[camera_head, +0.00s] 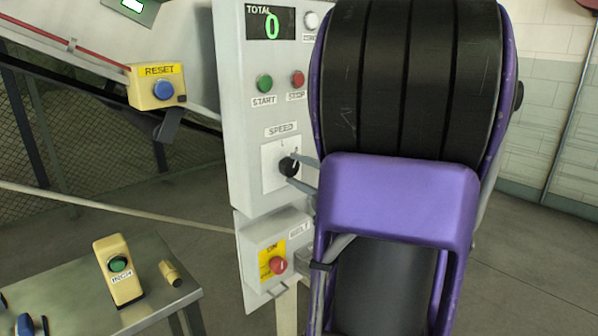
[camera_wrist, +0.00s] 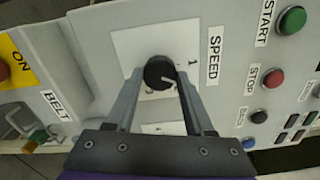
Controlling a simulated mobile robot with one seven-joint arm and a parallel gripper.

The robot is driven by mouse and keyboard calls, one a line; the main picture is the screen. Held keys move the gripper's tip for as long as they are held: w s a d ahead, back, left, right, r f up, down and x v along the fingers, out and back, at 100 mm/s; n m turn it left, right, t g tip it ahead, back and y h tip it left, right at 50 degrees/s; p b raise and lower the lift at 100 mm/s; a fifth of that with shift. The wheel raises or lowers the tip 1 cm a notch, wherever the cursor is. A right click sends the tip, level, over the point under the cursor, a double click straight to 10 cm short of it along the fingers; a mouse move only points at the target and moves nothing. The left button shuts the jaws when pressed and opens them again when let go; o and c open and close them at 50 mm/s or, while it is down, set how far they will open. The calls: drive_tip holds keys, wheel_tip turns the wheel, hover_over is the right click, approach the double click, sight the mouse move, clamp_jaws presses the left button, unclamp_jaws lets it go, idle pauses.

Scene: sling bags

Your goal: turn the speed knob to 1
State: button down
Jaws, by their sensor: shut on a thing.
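The speed knob (camera_head: 288,166) is a small black dial on a white plate marked SPEED, on the front of the grey control panel. In the wrist view the knob (camera_wrist: 160,72) shows a light pointer line, angled toward the lower right of the picture. A "1" is printed to the upper right of the knob there; another mark beside it is partly hidden. My gripper (camera_wrist: 158,84) is shut on the knob, with one grey finger on each side. In the head view my gripper (camera_head: 298,172) reaches the knob from the right, and my purple arm hides what lies behind it.
Above the knob are a green START button (camera_head: 264,83), a red STOP button (camera_head: 298,79) and a display (camera_head: 270,22) reading 0. Below it is a red button (camera_head: 278,265) on a yellow plate. A RESET box (camera_head: 157,86) and a metal table (camera_head: 150,308) stand left.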

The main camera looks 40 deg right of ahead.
drive_tip(key=n, duration=0.5)
drive_tip(key=shift+n, duration=0.3)
idle(0.4)
drive_tip(key=shift+c, duration=1.4)
unclamp_jaws()
drive_tip(key=shift+s, duration=0.15)
